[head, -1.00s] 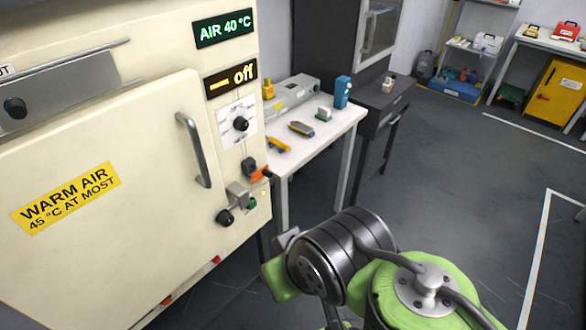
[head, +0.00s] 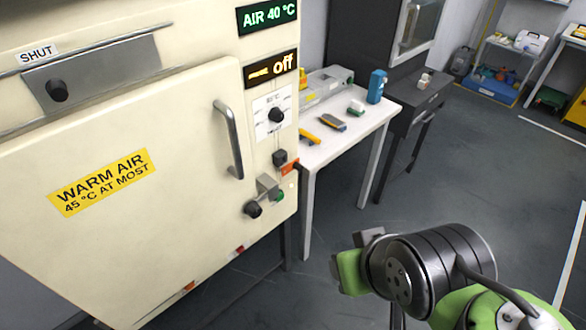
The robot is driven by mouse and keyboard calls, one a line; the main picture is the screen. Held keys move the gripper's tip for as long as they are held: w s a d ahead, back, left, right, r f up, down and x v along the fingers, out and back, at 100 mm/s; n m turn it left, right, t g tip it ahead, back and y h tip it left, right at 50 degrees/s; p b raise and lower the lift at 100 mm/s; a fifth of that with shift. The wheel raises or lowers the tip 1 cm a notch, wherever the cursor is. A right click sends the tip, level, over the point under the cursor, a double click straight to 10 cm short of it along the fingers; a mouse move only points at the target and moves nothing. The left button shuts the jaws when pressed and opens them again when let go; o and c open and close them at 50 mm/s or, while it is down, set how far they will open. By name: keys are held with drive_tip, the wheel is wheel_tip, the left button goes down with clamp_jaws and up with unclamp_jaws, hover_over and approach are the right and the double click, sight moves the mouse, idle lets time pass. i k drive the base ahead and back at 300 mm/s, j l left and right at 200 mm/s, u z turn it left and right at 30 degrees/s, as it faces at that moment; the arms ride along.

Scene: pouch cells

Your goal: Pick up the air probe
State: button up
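I cannot tell for sure which thing is the air probe. Small hand tools lie on the white table beside the cream cabinet: a yellow tool (head: 309,137) at the near edge and a grey tool with yellow-orange edges (head: 333,123) just behind it. They are too small to read. My green and dark grey arm shows at the lower right, well apart from the table. My gripper's fingers do not show.
The cream warm-air cabinet (head: 110,235) fills the left, its door shut and its displays reading "AIR 40 °C" and "off". The white table (head: 366,130) also bears a blue device (head: 377,86). A dark bench (head: 420,95) stands behind. The grey floor (head: 480,165) is open to the right.

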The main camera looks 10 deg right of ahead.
sight(313, 137)
drive_tip(key=i+l+u, duration=0.2)
drive_tip(key=l+u, duration=0.25)
drive_tip(key=i+l+u, duration=0.15)
drive_tip(key=l+u, duration=0.15)
drive_tip(key=u, duration=0.15)
drive_tip(key=l+u, duration=1.3)
drive_tip(key=k+l+u, duration=0.2)
drive_tip(key=l+u, duration=0.25)
